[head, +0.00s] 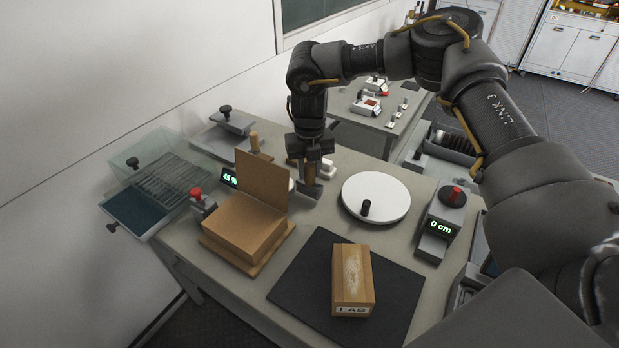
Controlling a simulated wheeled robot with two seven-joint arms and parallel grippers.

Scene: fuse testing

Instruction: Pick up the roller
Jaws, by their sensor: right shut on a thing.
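My left gripper is not in view.
A white round plate (391,205) with a black knob and a "0 cm" device (441,224) stand right. A cardboard box labelled LAB (353,275) sits on a dark mat (295,284). A brown block with an upright board (262,181) stands left. A glass-lidded case (133,210) is farther left.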

